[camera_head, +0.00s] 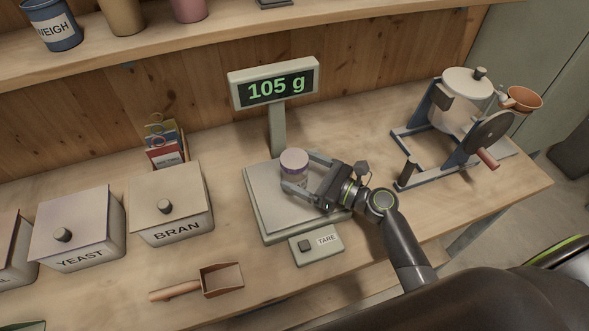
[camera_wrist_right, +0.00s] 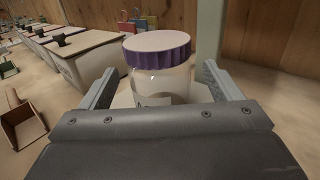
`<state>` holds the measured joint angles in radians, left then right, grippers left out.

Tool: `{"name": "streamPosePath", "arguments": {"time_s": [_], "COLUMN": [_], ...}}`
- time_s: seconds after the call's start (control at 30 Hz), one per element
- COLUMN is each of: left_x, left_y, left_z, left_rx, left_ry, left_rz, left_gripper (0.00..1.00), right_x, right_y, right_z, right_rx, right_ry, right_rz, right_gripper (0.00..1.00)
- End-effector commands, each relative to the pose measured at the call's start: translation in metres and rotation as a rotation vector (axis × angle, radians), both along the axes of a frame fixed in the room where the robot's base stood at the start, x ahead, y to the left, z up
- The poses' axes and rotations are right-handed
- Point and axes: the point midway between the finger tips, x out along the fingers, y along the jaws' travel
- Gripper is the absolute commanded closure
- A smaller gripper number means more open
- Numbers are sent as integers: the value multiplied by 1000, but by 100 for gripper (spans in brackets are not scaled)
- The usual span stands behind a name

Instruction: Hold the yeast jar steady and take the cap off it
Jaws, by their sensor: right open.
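A small clear jar (camera_head: 294,175) with pale contents and a purple-rimmed cap (camera_head: 293,159) stands upright on the scale's plate (camera_head: 262,205). The cap sits on the jar, and the jar's label is mostly hidden in the right wrist view (camera_wrist_right: 160,90). My right gripper (camera_head: 303,172) is open, with one finger on either side of the jar. In the right wrist view the fingers (camera_wrist_right: 160,85) stand apart from the jar with gaps on both sides. My left gripper is not in view.
The scale display (camera_head: 274,86) reads 105 g. A TARE button box (camera_head: 316,244) sits in front. YEAST (camera_head: 78,230) and BRAN (camera_head: 171,205) bins stand left, with a scoop (camera_head: 215,281) before them.

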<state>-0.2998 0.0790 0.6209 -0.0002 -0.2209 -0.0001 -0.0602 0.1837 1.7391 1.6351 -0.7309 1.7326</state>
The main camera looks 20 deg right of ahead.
Motion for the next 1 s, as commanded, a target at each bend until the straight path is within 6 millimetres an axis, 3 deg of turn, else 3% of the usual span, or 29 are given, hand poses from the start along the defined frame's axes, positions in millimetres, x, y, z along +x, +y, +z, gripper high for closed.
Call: {"name": "streamPosePath", "arguments": {"time_s": [0.03,0.2,0.47,0.87,1.0], "left_x": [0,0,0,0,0], "left_y": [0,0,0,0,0], "left_z": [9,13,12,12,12], "left_rx": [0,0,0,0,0], "left_ry": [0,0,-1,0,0], "left_rz": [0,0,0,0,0], "left_gripper": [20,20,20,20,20], "right_x": [6,20,22,21,21], "right_y": [6,18,20,20,20], "right_z": [7,3,2,2,2], "right_rx": [4,1,-1,-1,0], "right_ry": [0,1,-1,-1,-1], "right_rz": [0,0,0,0,0], "right_gripper": [15,15,15,65,65]}}
